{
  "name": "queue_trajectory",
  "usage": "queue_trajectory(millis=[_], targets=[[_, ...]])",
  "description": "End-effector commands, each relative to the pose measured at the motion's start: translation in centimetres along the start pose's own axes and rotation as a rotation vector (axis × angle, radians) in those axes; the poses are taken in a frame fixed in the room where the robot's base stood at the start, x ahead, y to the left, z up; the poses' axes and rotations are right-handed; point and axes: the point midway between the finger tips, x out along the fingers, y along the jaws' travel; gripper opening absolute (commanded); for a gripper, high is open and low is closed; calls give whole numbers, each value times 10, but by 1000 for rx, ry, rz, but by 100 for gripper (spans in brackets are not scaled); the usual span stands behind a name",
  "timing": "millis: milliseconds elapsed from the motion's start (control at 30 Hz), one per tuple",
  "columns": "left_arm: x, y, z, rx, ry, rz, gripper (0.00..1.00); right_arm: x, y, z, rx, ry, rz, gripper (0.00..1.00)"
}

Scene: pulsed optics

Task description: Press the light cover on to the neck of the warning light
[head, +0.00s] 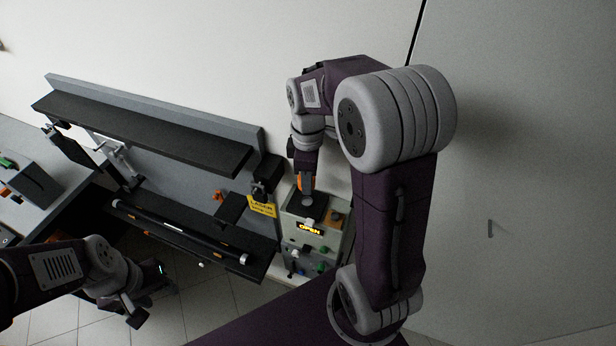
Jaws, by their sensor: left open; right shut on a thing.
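My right gripper (306,183) reaches down from above to the top of a grey-green box. It is shut on a small orange thing (311,184), which looks like the light cover; the fingers hide most of it. Just below it, a pale round piece (307,201) sits on the dark top plate of the box and may be the neck of the warning light. I cannot tell whether the cover touches it. My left gripper (150,294) is open and empty at the lower left, well away from the box.
The grey-green box (325,246) has a lit "OPEN" display, an orange part and several coloured knobs. A yellow sign (262,206) stands just left of it. A long bench with a dark shelf (150,137) and a dark rail (180,232) fills the left. A wall rises behind.

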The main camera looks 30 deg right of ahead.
Motion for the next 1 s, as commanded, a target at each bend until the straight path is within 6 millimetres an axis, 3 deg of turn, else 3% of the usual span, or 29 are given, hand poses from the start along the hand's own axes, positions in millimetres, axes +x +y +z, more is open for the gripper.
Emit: queue_trajectory(millis=[133,633,1000], targets=[[-5,0,0,0,0,0,45,-2,0,0,0,0,0,0],[38,-1,4,0,0,0,45,53,0,0,0,-1,-1,0],[39,-1,4,0,0,0,45,56,0,0,0,0,0,0]])
